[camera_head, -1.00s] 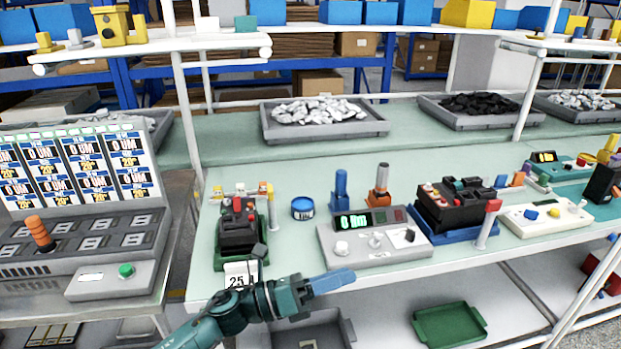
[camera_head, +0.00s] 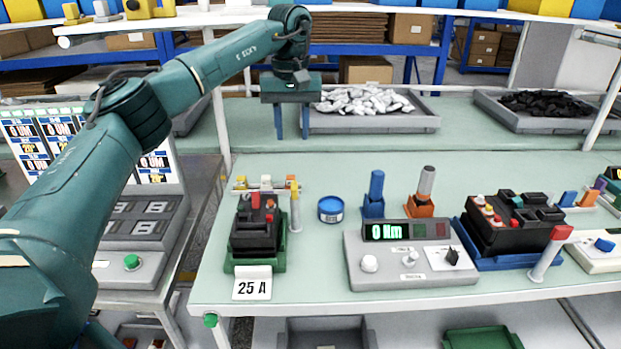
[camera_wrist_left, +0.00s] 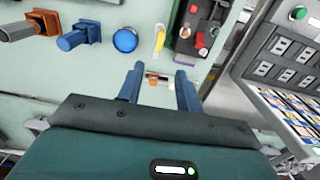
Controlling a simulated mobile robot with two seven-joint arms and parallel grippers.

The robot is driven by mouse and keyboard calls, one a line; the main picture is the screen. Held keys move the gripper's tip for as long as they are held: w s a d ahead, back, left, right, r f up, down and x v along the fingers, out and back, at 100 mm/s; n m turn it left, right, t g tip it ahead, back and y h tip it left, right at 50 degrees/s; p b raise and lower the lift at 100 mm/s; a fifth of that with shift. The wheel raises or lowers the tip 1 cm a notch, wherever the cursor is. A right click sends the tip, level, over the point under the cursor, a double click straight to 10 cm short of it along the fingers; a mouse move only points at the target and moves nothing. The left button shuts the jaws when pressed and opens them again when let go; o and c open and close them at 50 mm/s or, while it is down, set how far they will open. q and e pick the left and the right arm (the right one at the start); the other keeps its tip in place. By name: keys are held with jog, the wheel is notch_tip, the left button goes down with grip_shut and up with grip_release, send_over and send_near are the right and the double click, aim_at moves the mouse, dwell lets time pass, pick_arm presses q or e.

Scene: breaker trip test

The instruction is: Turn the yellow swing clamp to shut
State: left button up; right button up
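The yellow swing clamp (camera_head: 293,186) appears as a small yellow piece on top of a pale post, at the right rear of the black breaker (camera_head: 256,230) in its green holder. In the left wrist view the yellow clamp (camera_wrist_left: 160,39) lies beyond the fingertips, beside the black breaker (camera_wrist_left: 198,30). My left gripper (camera_head: 292,134) points down, well above the bench and behind the clamp in the head view. Its two blue fingers are apart with nothing between them; they also show in the left wrist view (camera_wrist_left: 160,74). My right gripper is not in view.
A rail with small coloured pieces (camera_head: 262,184) stands behind the breaker. A blue round tin (camera_head: 331,209), blue (camera_head: 375,195) and orange (camera_head: 424,194) handled tools and a grey meter (camera_head: 405,265) are to the right. A grey tray (camera_head: 415,122) of pale pieces stands behind.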

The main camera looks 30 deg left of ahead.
aim_at(294, 185)
pick_arm(q)
notch_tip(294, 185, down, 13)
jog(key=shift+r+p, duration=0.1)
jog(key=shift+p, duration=0.3)
jog(key=shift+c, duration=0.4)
grip_shut()
